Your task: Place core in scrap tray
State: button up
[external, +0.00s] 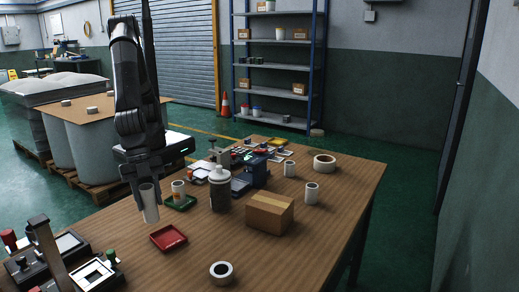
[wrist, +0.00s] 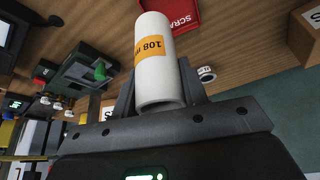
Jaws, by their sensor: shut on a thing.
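My gripper (external: 143,180) is shut on a white cylindrical core (external: 150,203) and holds it upright above the wooden table. In the wrist view the core (wrist: 160,75) sits between the fingers of my gripper (wrist: 158,95), with an orange label reading "108" and more text partly hidden. The red scrap tray (external: 168,238) lies on the table just to the right of the held core and lower in the external view. It looks empty there. In the wrist view part of the red tray (wrist: 185,12) shows at the top, with "SCRA" legible.
A grey canister (external: 220,190) and a cardboard box (external: 269,212) stand to the right. A white roll (external: 221,271) lies near the front. Black devices (external: 65,255) occupy the left front corner.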

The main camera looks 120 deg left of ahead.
jog(key=shift+w+a+f, duration=0.3)
jog(key=shift+w+f, duration=0.3)
jog(key=shift+f, duration=0.45)
jog(key=shift+w+a+f, duration=0.3)
jog(key=shift+w+f, duration=0.3)
jog(key=shift+f, duration=0.45)
jog(key=shift+w+a+f, duration=0.3)
jog(key=shift+w+f, duration=0.3)
jog(key=shift+f, duration=0.45)
jog(key=shift+f, duration=0.2)
jog(key=o, duration=1)
